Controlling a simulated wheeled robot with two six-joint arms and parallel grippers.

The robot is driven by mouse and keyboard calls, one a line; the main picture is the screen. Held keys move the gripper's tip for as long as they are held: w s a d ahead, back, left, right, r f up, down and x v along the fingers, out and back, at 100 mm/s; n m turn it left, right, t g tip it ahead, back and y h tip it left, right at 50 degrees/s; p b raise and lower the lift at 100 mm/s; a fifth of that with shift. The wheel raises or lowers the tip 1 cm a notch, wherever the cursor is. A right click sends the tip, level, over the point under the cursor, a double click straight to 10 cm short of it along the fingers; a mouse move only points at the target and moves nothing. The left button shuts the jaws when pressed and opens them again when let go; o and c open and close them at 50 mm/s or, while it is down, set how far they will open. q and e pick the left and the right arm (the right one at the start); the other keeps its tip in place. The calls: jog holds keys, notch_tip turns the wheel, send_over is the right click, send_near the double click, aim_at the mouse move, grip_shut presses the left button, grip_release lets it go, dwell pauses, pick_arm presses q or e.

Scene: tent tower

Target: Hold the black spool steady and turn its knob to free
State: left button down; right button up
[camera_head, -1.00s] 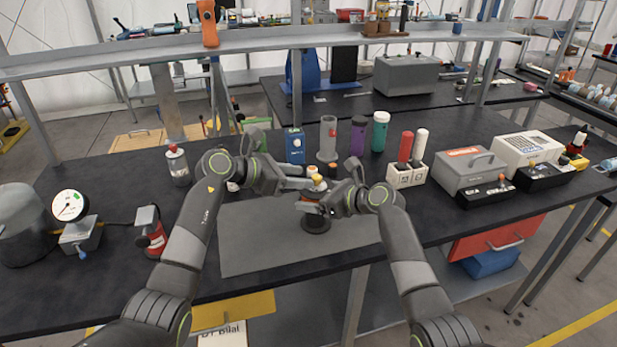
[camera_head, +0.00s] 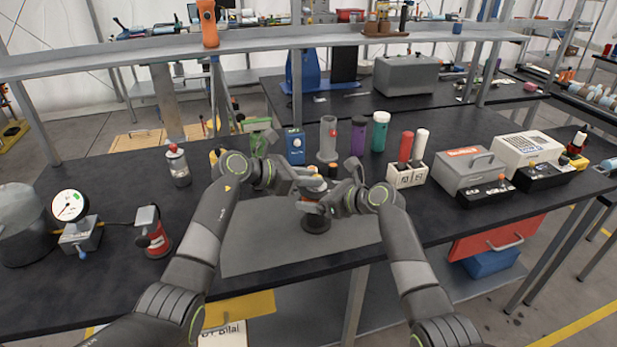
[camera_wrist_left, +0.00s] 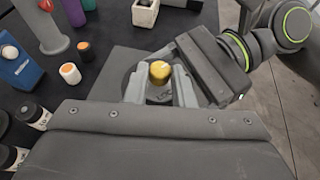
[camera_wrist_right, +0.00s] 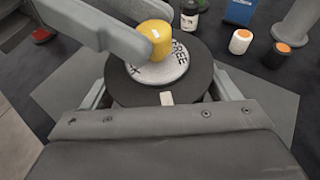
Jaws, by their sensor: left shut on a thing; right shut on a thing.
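The black spool (camera_head: 316,224) stands upright on the grey mat, and its dark body shows in the right wrist view (camera_wrist_right: 205,85). A pale disc (camera_wrist_right: 165,68) on top reads "FREE", with a partly hidden word ending in K. The yellow knob (camera_wrist_right: 156,38) rises from the disc with a small white mark on its side; it also shows in the left wrist view (camera_wrist_left: 160,71). My left gripper (camera_wrist_left: 160,88) is shut on the knob, one finger on each side. My right gripper (camera_wrist_right: 165,98) is shut around the spool body below the disc, its fingertips mostly hidden.
The grey mat (camera_head: 260,250) is otherwise clear. Behind stand a blue box (camera_head: 295,146), a grey cylinder (camera_head: 327,140), purple and green bottles (camera_head: 380,130) and a white holder (camera_head: 405,176). A gauge (camera_head: 70,207) and a red canister (camera_head: 156,240) are at left.

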pick_arm(q)
jog(key=shift+n+t, duration=0.3)
jog(key=shift+t, duration=0.1)
jog(key=shift+s+d+f+n+t+y, duration=0.15)
jog(key=shift+s+n+t+y, duration=0.1)
jog(key=shift+n+t+y, duration=0.5)
jog(key=shift+s+d+n+t+y, duration=0.1)
jog(key=shift+n+t+y, duration=0.7)
jog(key=shift+n, duration=0.15)
jog(key=shift+s+d+n+t+y, duration=0.1)
jog(key=shift+n+t+y, duration=0.6)
jog(key=shift+n, duration=0.2)
jog(key=c, duration=1.2)
grip_release()
jog(key=shift+c, duration=0.2)
jog(key=shift+a+r, duration=0.1)
jog(key=shift+r, duration=0.1)
jog(key=v, duration=1.2)
